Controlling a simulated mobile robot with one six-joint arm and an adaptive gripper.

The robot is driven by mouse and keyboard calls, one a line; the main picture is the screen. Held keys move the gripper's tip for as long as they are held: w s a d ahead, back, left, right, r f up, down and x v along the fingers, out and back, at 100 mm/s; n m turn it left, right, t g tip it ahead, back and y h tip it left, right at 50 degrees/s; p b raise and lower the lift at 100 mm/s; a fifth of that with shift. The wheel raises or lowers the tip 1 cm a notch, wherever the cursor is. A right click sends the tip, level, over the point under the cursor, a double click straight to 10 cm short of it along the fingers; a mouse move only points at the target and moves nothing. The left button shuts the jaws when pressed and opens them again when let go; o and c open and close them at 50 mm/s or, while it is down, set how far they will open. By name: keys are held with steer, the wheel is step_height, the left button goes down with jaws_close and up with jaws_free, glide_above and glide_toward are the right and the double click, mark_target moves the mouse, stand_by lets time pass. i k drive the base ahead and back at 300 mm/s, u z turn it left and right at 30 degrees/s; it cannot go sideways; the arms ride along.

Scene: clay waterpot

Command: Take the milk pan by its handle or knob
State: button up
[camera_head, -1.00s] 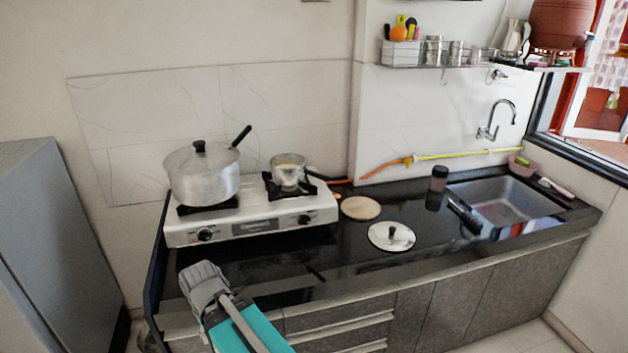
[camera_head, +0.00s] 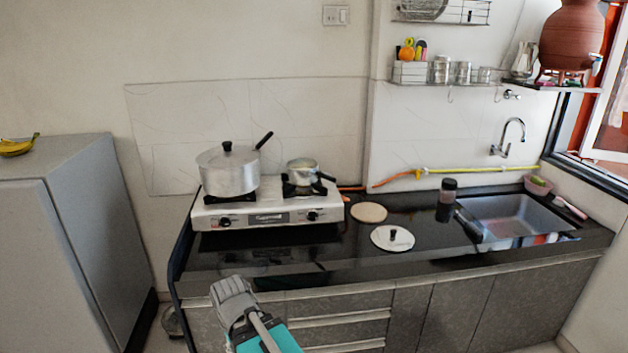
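A small metal pan, which looks like the milk pan (camera_head: 301,172), stands upright on the right burner of the stove. Its black handle (camera_head: 326,176) points right. A larger lidded pot (camera_head: 228,172) stands on the left burner, with a black knob on its lid and a black handle rising to the upper right. My gripper (camera_head: 231,291) is in the lower left, in front of the counter, well apart from both pans. Its fingers are seen from behind, so I cannot tell whether they are open.
The white stove (camera_head: 270,217) sits on a black counter (camera_head: 350,240). A wooden disc (camera_head: 369,212) and a lid with a knob (camera_head: 391,239) lie to its right. A sink (camera_head: 512,217) is farther right. A grey fridge (camera_head: 60,250) stands at left. The counter's front strip is clear.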

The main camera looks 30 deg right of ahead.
mark_target(313, 177)
steer(key=z, duration=1.45)
steer(key=i, duration=1)
